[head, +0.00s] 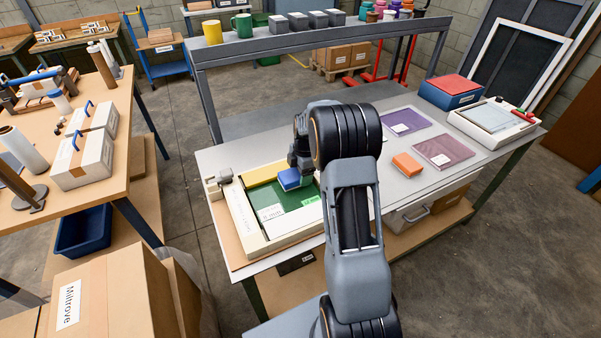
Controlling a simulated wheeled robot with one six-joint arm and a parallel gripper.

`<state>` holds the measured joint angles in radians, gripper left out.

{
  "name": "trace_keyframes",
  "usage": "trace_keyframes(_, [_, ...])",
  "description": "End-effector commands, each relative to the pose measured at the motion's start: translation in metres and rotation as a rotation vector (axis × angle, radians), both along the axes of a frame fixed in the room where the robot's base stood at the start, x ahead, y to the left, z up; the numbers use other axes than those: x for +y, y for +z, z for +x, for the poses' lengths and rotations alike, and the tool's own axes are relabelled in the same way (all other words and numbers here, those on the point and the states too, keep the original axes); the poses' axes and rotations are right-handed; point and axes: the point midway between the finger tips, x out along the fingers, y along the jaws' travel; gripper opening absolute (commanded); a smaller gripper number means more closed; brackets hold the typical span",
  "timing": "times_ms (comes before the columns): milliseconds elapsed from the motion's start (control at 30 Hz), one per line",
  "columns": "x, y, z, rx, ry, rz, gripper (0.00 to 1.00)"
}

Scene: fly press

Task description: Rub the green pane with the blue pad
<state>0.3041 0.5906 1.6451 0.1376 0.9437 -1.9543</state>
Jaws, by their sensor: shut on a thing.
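The green pane (291,196) lies flat in a cream frame (256,242) on the left part of the workbench. White labels and a small bright green tag show on it. The blue pad (289,180) is over the far part of the pane. My gripper (300,165) is above the pad and shut on it. I cannot tell whether the pad touches the pane. My arm hides the right side of the frame and part of the gripper.
An orange block (407,163), a purple sheet (404,122) and a mauve sheet (443,151) lie to the right on the bench. A grey raised shelf (330,37) with mugs and grey blocks runs behind. A yellow strip (262,175) borders the pane's far side.

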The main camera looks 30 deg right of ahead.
Motion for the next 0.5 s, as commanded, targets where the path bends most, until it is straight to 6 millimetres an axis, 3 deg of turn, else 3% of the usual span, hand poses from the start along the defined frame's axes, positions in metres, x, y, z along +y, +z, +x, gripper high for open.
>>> trace_keyframes(500, [0.0000, -0.0041, 0.0001, 0.000, 0.000, 0.000, 0.32])
